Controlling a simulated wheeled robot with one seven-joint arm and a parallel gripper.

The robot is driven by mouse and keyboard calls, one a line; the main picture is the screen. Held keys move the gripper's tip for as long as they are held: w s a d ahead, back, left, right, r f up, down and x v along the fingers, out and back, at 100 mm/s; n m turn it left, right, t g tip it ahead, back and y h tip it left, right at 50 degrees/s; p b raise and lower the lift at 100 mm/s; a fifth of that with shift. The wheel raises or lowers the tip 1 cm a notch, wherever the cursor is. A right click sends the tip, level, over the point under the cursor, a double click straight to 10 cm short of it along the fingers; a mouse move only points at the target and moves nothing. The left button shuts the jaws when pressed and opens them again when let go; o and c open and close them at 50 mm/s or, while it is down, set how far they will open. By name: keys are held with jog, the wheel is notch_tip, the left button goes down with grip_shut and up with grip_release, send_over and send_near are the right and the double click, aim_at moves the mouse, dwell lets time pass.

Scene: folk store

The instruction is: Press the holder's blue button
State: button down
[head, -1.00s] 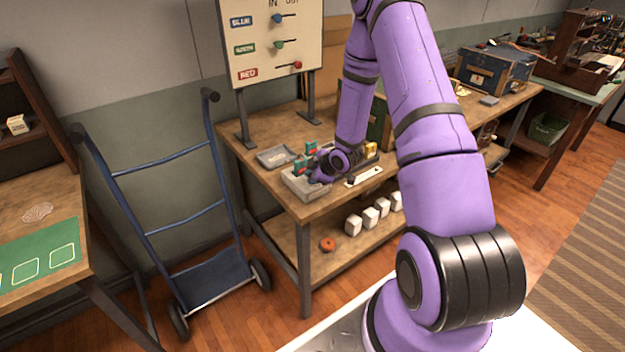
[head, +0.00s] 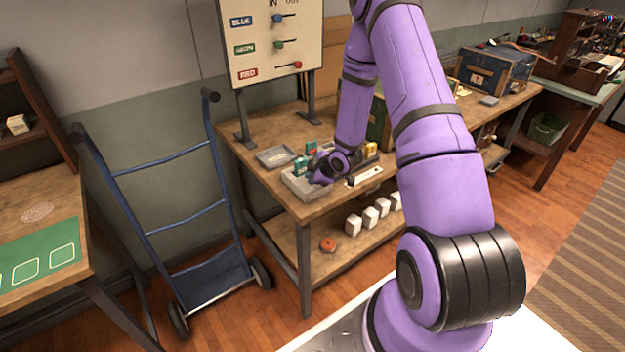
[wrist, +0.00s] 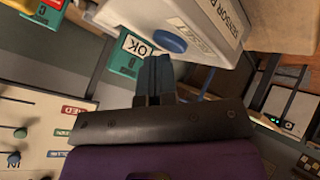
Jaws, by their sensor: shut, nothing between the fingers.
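The holder (wrist: 220,18) is a pale grey box with printed labels, seen at the top of the wrist view. Its round blue button (wrist: 169,41) sticks out from the face beside a label. My gripper (wrist: 160,60) is shut and empty, with its fingertips very close to the button; I cannot tell whether they touch it. In the head view the holder (head: 298,187) stands on the front of the wooden workbench, and my gripper (head: 317,180) is at it, hiding part of it. The button is hidden there.
Green tags (head: 300,167) stand by the holder, one reading OK in the wrist view (wrist: 124,52). A grey tray (head: 276,157) lies to the left. A sign board (head: 272,60) rises behind. A blue hand truck (head: 190,220) stands left of the bench.

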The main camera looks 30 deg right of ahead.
jog(key=shift+r, duration=0.85)
jog(key=shift+r, duration=0.1)
jog(key=shift+r, duration=2.4)
